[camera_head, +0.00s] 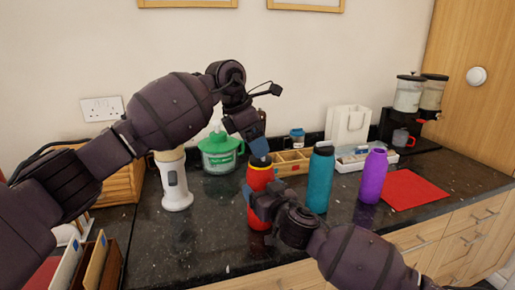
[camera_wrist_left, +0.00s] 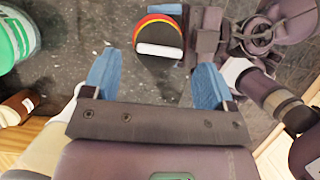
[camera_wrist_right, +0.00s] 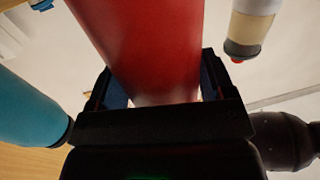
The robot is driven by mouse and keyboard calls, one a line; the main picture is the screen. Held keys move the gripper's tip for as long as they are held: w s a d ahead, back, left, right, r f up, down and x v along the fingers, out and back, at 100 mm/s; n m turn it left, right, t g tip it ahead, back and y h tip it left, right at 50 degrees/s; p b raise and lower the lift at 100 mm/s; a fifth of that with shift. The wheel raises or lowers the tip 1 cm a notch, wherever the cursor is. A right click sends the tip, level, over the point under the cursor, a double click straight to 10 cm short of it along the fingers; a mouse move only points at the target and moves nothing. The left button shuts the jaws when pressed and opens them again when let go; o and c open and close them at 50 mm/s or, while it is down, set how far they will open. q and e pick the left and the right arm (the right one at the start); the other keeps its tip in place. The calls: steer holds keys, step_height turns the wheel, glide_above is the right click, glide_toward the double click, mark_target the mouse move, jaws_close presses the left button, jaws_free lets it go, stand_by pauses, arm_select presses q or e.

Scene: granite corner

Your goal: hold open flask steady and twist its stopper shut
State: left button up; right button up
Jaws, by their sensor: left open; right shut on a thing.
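The open flask of the task is a red flask (camera_head: 260,178) with a yellow band and a dark stopper (camera_head: 261,160) on top. It stands upright on the dark counter. My right gripper (camera_head: 252,205) is shut around its body, and red fills the space between the fingers (camera_wrist_right: 155,85) in the right wrist view. My left gripper (camera_head: 258,142) is open and points down just above the stopper. In the left wrist view the stopper (camera_wrist_left: 160,35) shows between and beyond the blue fingertips (camera_wrist_left: 155,85), apart from them. Whether the stopper is fully seated cannot be told.
A white device (camera_head: 173,182) and a green-lidded jug (camera_head: 220,152) stand to the left. A wooden divided box (camera_head: 291,163) is behind.

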arm_select(q)
steer(key=shift+x, duration=1.15)
steer(key=shift+c, duration=0.4)
steer(key=c, duration=0.9)
